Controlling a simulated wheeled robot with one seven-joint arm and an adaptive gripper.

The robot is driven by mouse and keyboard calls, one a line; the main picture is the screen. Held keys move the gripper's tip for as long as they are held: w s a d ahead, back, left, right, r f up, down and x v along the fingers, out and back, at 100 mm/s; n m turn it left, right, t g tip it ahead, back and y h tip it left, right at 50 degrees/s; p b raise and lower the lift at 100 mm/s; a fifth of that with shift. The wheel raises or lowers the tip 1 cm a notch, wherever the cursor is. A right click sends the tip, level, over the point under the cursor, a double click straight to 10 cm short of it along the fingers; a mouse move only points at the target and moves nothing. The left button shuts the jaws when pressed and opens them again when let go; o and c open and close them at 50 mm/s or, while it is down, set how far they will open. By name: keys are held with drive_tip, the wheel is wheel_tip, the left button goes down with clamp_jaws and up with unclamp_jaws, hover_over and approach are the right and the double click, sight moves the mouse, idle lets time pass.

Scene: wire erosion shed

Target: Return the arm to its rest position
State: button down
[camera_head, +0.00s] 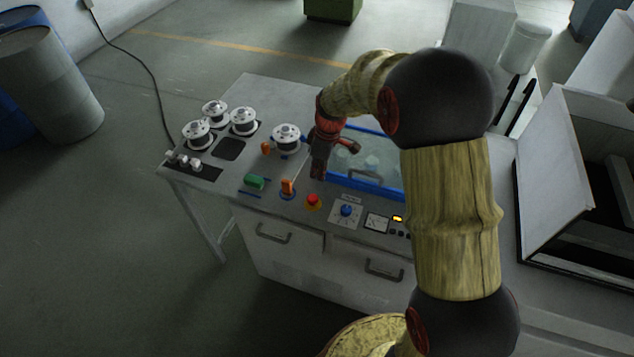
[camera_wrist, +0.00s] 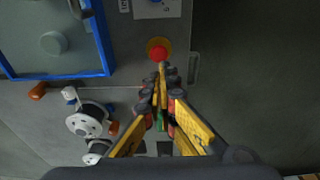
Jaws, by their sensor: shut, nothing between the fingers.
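My gripper (camera_head: 318,172) hangs over the bench, pointing down, at the left edge of the blue-framed window. In the wrist view my gripper (camera_wrist: 163,75) shows with its fingers together and nothing between them. Its tips appear just beside a red push button on a yellow ring (camera_wrist: 158,50); I cannot tell the height of the tips above it. The same red button (camera_head: 313,200) shows in the head view, below the gripper. My arm reaches in from the right and covers part of the bench.
Several white spools (camera_head: 243,120) stand on the left of the bench (camera_head: 262,92). A blue-framed window (camera_head: 364,178), a blue knob (camera_head: 346,211), a green block (camera_head: 254,182) and an orange lever (camera_head: 287,186) are close by. A box with an open lid (camera_head: 557,165) stands right. Barrels (camera_head: 50,85) stand far left.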

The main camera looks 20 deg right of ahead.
drive_tip(key=shift+r, duration=0.75)
drive_tip(key=s+r+m+t+b, duration=0.2)
drive_tip(key=s+r+m+b, duration=0.2)
drive_tip(key=s, duration=1.1)
drive_tip(key=s+r+m+t+h+b, duration=0.1)
drive_tip(key=s+r+m+b, duration=0.4)
drive_tip(key=s, duration=1)
drive_tip(key=m+t+b, duration=0.1)
drive_tip(key=b, duration=0.2)
drive_tip(key=shift+s+d+m+t, duration=0.2)
drive_tip(key=shift+m+t, duration=0.1)
drive_tip(key=shift+m, duration=0.1)
drive_tip(key=c, duration=2.6)
unclamp_jaws()
drive_tip(key=shift+w, duration=0.15)
